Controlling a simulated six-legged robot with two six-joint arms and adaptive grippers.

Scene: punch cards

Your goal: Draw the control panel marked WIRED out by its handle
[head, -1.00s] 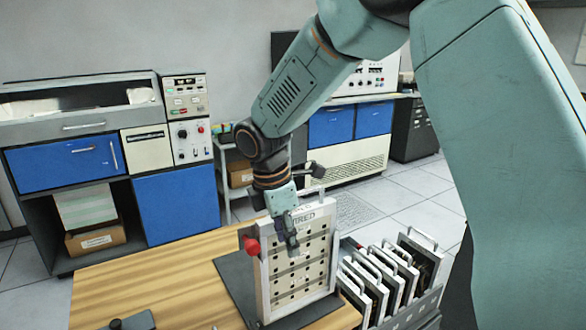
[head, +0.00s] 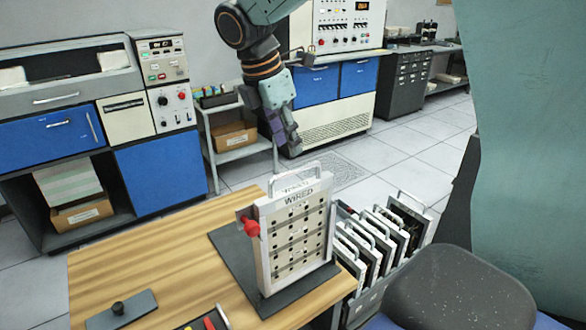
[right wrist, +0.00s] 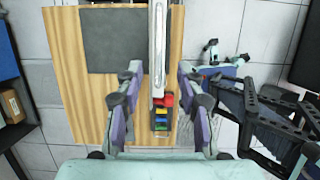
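The panel marked WIRED (head: 297,235) stands upright on a dark grey base plate (head: 232,262) on the wooden table. It is pale, with rows of small holes and a white loop handle (head: 298,170) on top. A red knob (head: 250,228) sticks out at its left edge. My right gripper (head: 284,138) hangs above the handle in the head view, apart from it and empty. In the right wrist view its fingers (right wrist: 158,105) are spread, with the panel seen edge-on (right wrist: 158,40) between them in the picture. My left gripper is not in view.
A grey plate with a knob (head: 120,310) and a tray of coloured pieces (head: 207,322) lie at the table's front. Blue cabinets stand behind.

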